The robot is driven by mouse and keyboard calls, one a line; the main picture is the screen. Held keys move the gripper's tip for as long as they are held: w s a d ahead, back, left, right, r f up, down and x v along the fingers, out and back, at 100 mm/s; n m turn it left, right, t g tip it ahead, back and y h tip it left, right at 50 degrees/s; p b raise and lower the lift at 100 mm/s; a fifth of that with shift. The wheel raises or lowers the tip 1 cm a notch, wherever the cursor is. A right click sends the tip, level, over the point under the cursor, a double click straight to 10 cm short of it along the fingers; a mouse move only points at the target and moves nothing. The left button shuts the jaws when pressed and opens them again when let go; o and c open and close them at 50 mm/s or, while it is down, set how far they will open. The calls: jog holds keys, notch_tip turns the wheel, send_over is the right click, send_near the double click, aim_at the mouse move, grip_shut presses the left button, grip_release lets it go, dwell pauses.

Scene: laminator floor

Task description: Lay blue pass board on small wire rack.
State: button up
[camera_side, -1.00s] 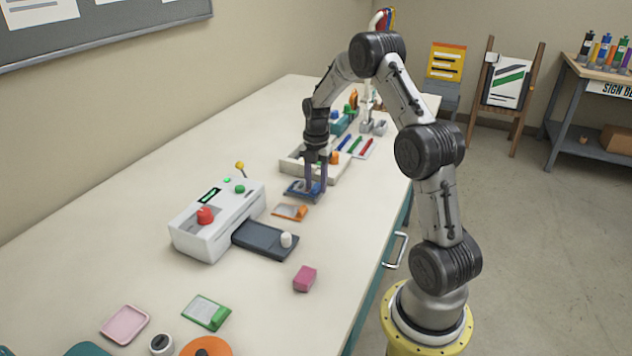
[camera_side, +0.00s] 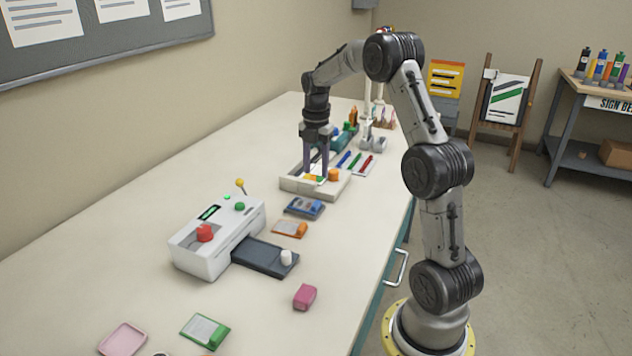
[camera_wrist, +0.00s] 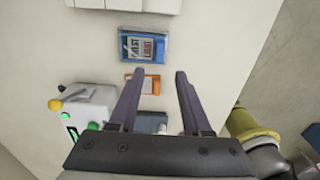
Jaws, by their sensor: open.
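The blue pass board (camera_side: 304,207) lies flat on the table between the pale tray and an orange-edged card. It also shows in the wrist view (camera_wrist: 143,46), with printed lettering, beyond my fingertips and clear of them. My gripper (camera_side: 316,174) is open and empty, raised above the table. I cannot pick out a small wire rack in either view.
A white laminator (camera_side: 218,238) with a dark feed tray (camera_side: 265,258) stands left of the orange-edged card (camera_side: 290,229). The pale tray (camera_side: 297,184) holds small coloured items. A pink block (camera_side: 304,297) and green board (camera_side: 205,331) lie nearer. The table's left side is clear.

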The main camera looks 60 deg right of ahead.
jog(key=s+a+r+m+t+h, duration=0.1)
jog(key=s+a+r+m, duration=0.25)
jog(key=a+r, duration=0.4)
jog(key=s+a+r+m+t, duration=0.15)
jog(key=a+r+m, duration=0.25)
jog(key=a, duration=0.6)
jog(key=s+a+f+m+t+y, duration=0.1)
jog(key=s+a+f+m+t, duration=0.1)
jog(key=s+a+m, duration=0.8)
jog(key=s+a+t, duration=0.1)
jog(key=s+a, duration=0.1)
jog(key=s, duration=0.3)
jog(key=shift+f, duration=0.2)
jog(key=shift+m, duration=0.25)
